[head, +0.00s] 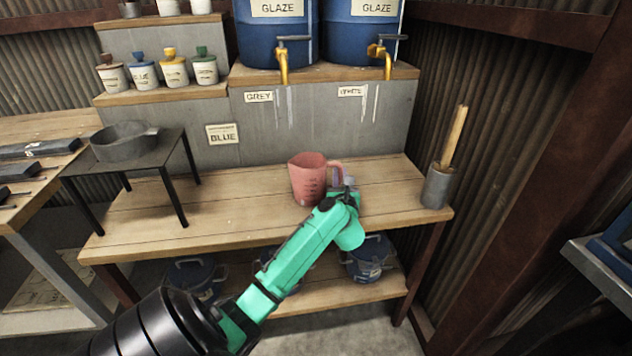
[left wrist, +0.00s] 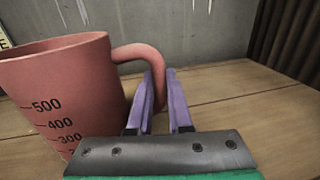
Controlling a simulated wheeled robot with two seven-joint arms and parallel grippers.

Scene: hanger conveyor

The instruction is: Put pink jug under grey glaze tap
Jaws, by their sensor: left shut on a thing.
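The pink jug (head: 307,180) stands upright at the wooden bench, its handle to the right; I cannot tell whether its base touches the boards. In the left wrist view the jug (left wrist: 62,85) shows its measuring marks. My left gripper (head: 346,186) is shut on the jug's handle; its purple fingers (left wrist: 160,95) lie either side of the handle's outer part. The grey glaze tap (head: 283,62) is the yellow tap on the left blue barrel, above the GREY label (head: 258,97). It is above and slightly left of the jug. My right gripper is not in view.
A second yellow tap (head: 384,62) sits above the WHITE label (head: 352,91). A grey pot (head: 437,187) with wooden sticks stands at the bench's right end. A dark stand (head: 105,170) with a grey bowl (head: 122,143) is at left. The bench (head: 235,205) is clear between.

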